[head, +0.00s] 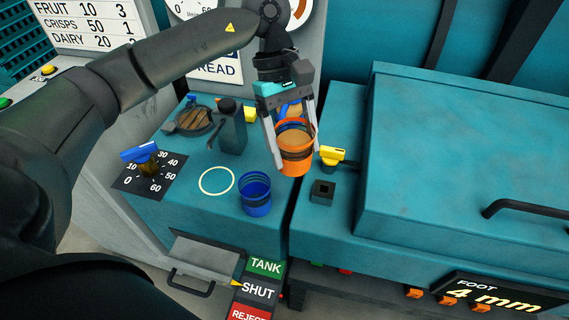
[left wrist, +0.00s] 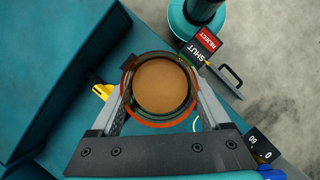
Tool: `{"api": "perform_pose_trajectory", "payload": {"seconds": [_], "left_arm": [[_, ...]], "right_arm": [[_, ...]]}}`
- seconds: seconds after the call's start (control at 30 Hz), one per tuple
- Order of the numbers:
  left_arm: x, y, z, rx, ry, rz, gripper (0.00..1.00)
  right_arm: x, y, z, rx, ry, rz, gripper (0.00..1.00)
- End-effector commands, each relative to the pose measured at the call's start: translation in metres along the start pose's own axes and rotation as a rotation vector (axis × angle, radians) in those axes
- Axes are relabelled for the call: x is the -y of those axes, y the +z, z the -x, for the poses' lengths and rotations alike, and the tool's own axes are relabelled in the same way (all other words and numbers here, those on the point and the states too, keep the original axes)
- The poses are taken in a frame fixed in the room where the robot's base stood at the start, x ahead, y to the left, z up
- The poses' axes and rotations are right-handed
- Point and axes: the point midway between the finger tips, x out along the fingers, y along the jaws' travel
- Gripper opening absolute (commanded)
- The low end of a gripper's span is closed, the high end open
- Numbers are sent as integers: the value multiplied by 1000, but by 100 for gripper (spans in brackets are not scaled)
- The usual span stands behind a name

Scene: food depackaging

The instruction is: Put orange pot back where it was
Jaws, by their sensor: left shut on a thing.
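The orange pot (head: 296,165) is upright between the fingers of my left gripper (head: 292,137), which is shut on it. It appears to hang above the teal counter, near the gap between the two teal units. In the left wrist view the orange pot (left wrist: 160,118) is seen from above, with a flat brown surface inside its rim. An empty white ring (head: 217,181) is marked on the counter, left of the pot. A blue pot (head: 255,195) stands just right of the ring. My right gripper is not in view.
A dark grey post (head: 231,130) and a round wooden-topped dish (head: 192,119) stand behind the ring. A dial with a blue handle (head: 140,152) is at the left. A yellow-handled tap (head: 332,155) and a small black square socket (head: 322,191) are at the right.

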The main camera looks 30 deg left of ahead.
Motion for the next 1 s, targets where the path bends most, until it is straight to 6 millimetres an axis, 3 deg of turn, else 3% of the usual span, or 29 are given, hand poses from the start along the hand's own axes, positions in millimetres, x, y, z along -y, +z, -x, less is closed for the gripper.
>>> {"api": "perform_pose_trajectory", "payload": {"seconds": [0.4, 1.0], "left_arm": [[-9, -36, 23, -3, 308, 734, 17], [-18, -75, 65, -2, 673, 1609, 17]], "right_arm": [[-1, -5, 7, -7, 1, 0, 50], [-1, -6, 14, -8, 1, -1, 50]]}}
